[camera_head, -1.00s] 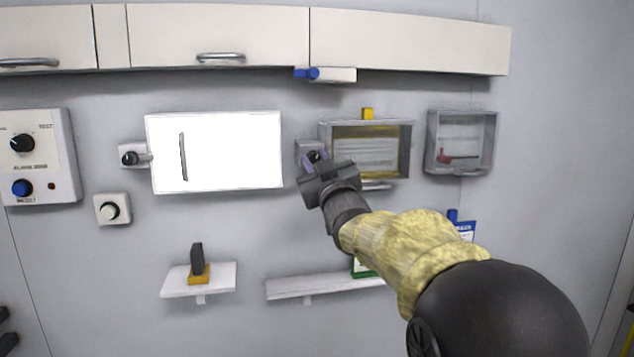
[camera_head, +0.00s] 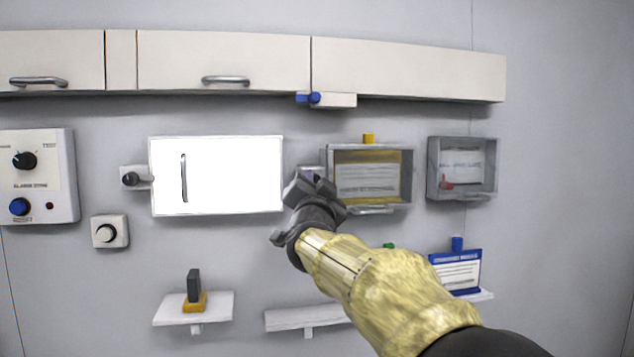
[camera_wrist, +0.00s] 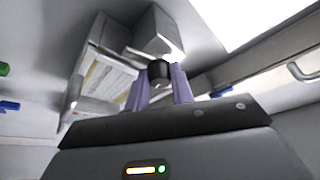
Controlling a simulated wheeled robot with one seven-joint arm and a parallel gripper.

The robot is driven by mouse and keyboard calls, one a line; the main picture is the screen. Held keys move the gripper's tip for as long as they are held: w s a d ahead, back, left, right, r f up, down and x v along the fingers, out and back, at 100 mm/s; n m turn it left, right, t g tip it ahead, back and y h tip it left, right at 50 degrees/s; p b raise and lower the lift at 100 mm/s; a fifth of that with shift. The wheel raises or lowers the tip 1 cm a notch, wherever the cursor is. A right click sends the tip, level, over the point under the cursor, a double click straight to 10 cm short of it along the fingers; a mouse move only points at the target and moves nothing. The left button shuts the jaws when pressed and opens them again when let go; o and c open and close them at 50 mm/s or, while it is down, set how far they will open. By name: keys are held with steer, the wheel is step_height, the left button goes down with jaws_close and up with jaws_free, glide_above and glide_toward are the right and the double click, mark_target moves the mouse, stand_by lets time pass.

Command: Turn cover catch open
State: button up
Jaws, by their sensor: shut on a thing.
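A clear-fronted box (camera_head: 412,170) with a yellow back and a printed sheet hangs on the wall. The cover catch is a small black knob on a grey block (camera_head: 307,171) at the box's left side; my gripper mostly hides it in the head view. In the wrist view, the black knob (camera_wrist: 159,71) sits between the two purple fingers of my gripper (camera_wrist: 160,88), which is shut on it. The grey block (camera_wrist: 158,32) is just beyond. In the head view my gripper (camera_head: 316,180) is tilted at the box's left edge. The cover looks shut.
A bright white panel (camera_head: 230,175) with its own knob (camera_head: 131,179) is to the left. A smaller grey box (camera_head: 463,195) is to the right. Cabinets (camera_head: 220,60) run above. Small shelves (camera_head: 193,308) and a blue sign (camera_head: 456,271) are below.

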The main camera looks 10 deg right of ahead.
steer(key=shift+a+f+m+g+h+p, duration=0.15)
steer(key=shift+m+g+h+p, duration=0.3)
steer(key=shift+m, duration=0.85)
steer(key=o, duration=1)
steer(key=shift+h, duration=0.25)
steer(key=b+v, duration=0.4)
steer(key=v, duration=1.3)
steer(key=shift+s, duration=0.2)
